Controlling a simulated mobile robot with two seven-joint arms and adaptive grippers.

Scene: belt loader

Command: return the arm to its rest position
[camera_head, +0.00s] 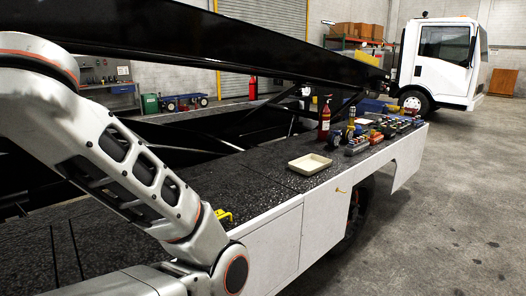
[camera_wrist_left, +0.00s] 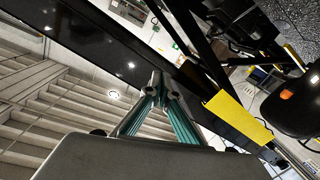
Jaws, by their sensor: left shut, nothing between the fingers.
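My left arm fills the left side of the head view and bends at a joint near the bottom middle. Its gripper is outside that view. In the left wrist view, my left gripper (camera_wrist_left: 158,84) shows its two green-sided fingers meeting at the tips. It is shut with nothing between the fingers. Beyond it are a dark beam (camera_wrist_left: 85,47) and a yellow part (camera_wrist_left: 238,117). My right gripper is in neither view.
The loader's black speckled deck (camera_head: 262,168) lies beside my arm, under a long black boom (camera_head: 220,45). A white truck (camera_head: 440,65) is parked behind. Floor at right is clear.

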